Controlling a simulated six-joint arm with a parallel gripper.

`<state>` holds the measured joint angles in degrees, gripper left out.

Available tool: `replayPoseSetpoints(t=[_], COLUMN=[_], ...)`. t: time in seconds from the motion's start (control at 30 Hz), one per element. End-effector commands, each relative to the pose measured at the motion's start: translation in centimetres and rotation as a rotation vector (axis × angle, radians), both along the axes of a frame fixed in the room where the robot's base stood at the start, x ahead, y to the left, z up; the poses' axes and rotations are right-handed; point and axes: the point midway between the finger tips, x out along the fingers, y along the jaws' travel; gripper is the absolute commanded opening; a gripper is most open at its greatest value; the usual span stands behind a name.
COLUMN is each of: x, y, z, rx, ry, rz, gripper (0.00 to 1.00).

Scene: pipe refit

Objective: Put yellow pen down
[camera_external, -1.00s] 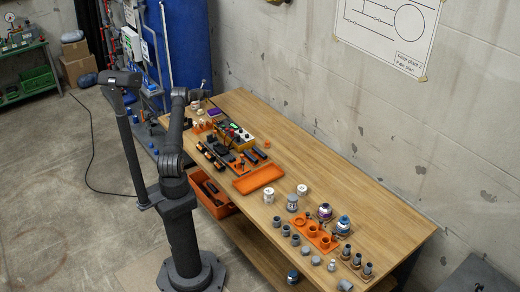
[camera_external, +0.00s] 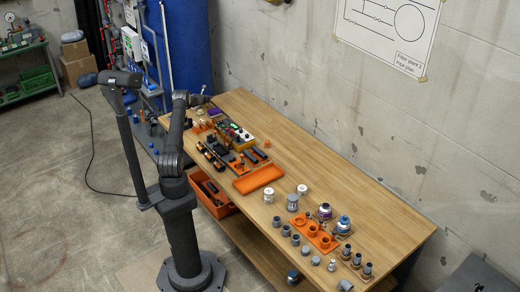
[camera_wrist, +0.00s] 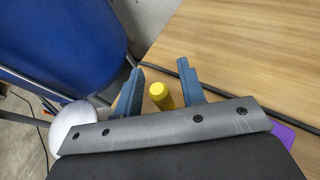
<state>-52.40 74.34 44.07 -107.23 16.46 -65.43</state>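The yellow pen (camera_wrist: 159,96) shows in the wrist view as a short yellow piece with a rounded end, between the two blue fingers of my gripper (camera_wrist: 160,80). A gap shows on each side of it, so the fingers look open around it and not pressed on it. Its lower part is hidden behind the grey gripper body, and I cannot tell what it rests on. In the external view my gripper (camera_external: 205,97) is small at the table's far left end, and the pen cannot be made out there.
The wooden table (camera_external: 370,195) has free room along its wall side. A purple item (camera_wrist: 284,136) lies close right of my gripper. A blue surface (camera_wrist: 65,35) and a white round object (camera_wrist: 72,122) are at left. An orange tray (camera_external: 258,179) sits mid-table.

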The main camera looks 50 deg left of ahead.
Motion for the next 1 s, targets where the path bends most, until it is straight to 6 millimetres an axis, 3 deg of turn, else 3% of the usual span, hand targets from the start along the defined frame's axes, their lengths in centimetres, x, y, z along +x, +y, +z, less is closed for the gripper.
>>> replayPoseSetpoints(t=[0.37,1.0], x=[-0.9,-8.0], y=[-0.6,-5.6], z=[0.8,4.4], rx=[-0.002,0.0], ry=[0.0,0.0], rz=[-0.001,0.001], gripper=[0.37,0.37])
